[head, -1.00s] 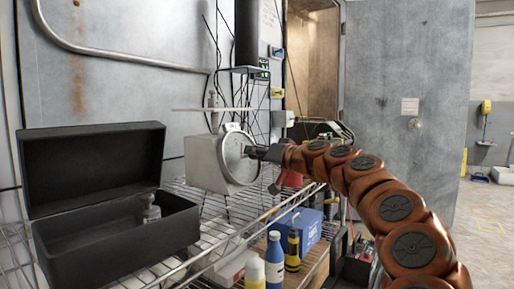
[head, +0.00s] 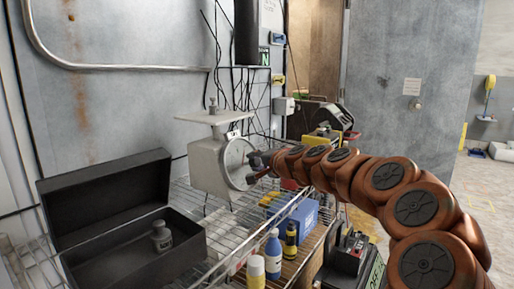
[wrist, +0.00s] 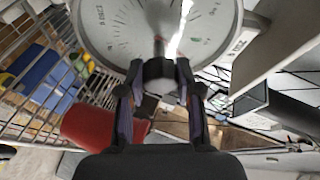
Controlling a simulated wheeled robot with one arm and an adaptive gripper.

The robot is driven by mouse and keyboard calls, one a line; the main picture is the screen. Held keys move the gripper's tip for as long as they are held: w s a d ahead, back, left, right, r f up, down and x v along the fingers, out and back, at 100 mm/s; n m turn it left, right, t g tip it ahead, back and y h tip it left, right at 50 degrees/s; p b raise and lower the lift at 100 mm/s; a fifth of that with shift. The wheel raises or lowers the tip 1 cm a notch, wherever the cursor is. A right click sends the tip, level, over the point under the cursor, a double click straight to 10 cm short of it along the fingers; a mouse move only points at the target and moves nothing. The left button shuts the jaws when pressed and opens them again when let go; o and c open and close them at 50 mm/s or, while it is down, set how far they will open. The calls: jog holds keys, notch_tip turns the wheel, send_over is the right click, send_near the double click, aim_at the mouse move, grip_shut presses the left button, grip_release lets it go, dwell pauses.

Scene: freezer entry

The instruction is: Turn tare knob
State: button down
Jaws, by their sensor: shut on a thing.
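The white scale (head: 205,165) stands on the wire shelf in the middle of the head view, with a round dial (head: 238,160) on its right face. A flat pan (head: 200,117) tops it, with a small grey weight on it. In the wrist view the dial (wrist: 120,35) fills the top, and a dark round knob (wrist: 159,70) sits in front of its lower middle. My gripper (wrist: 158,78) has a finger on each side of the knob and is shut on it. In the head view my gripper (head: 259,161) reaches the dial from the right and hides the knob.
An open black case (head: 105,250) with a small grey weight (head: 161,236) inside lies at the left. Bottles (head: 273,255) and a blue box (head: 297,222) sit on a lower shelf below my arm. A red object (wrist: 92,124) is close to my gripper's left.

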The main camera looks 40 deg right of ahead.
jog(key=m+p, duration=0.1)
jog(key=p, duration=0.2)
jog(key=m+g+p, duration=0.1)
jog(key=m+p, duration=0.1)
jog(key=shift+r+p, duration=0.35)
jog(key=shift+p, duration=0.05)
jog(key=shift+f+m+g+p, duration=0.15)
jog(key=shift+m+g+p, duration=0.25)
jog(key=shift+p, duration=0.5)
jog(key=shift+f+m+p, duration=0.15)
jog(key=shift+m+p, duration=0.15)
jog(key=shift+m, duration=0.1)
jog(key=c, duration=0.8)
grip_release()
jog(key=shift+o, duration=0.2)
jog(key=v, duration=1.2)
